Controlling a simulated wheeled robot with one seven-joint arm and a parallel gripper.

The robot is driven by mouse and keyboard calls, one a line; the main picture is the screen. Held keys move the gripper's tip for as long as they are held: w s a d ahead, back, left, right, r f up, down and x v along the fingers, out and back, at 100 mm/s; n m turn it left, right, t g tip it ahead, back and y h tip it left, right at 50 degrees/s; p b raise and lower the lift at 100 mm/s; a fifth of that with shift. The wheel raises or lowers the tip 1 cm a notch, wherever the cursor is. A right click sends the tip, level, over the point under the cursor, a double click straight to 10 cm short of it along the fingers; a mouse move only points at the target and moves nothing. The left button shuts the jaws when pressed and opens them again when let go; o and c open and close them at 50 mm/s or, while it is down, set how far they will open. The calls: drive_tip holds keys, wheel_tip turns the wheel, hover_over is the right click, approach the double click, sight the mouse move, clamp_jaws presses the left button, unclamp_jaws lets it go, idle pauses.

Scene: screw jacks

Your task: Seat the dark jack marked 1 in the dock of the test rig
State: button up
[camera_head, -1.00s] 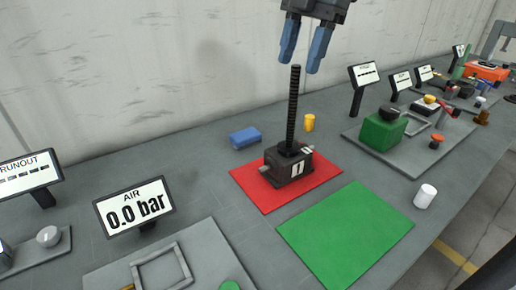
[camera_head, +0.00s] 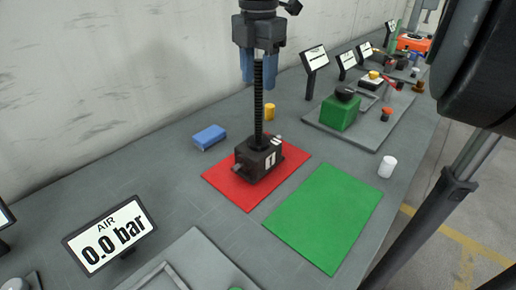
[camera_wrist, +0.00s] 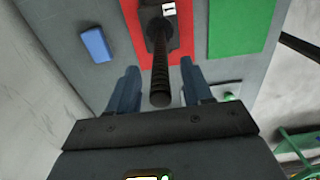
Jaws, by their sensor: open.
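The dark jack marked 1 (camera_head: 260,160) stands upright on the red mat (camera_head: 228,193), its black threaded screw (camera_head: 258,105) pointing up. My gripper (camera_head: 258,80) is open above the jack body, its two blue fingers on either side of the screw's upper part. In the wrist view my gripper (camera_wrist: 160,85) shows the screw (camera_wrist: 160,75) between the open fingers, not clamped. The jack's body (camera_wrist: 166,32) lies beyond it. A square frame on a grey plate (camera_head: 165,278) is partly in view at the bottom; I cannot tell whether it is the rig's dock.
A green mat (camera_head: 325,215) lies right of the red one. A blue block (camera_head: 209,137), a yellow cylinder (camera_head: 269,112) and a white cylinder (camera_head: 387,166) stand nearby. An AIR display (camera_head: 110,235) reads 0.0 bar. A green block (camera_head: 340,114) is on a plate behind.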

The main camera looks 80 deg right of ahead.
drive_tip(key=shift+f, duration=0.25)
drive_tip(key=shift+c, duration=0.5)
clamp_jaws()
idle(0.7)
drive_tip(key=shift+d+r, duration=0.1)
drive_tip(key=shift+r, duration=0.05)
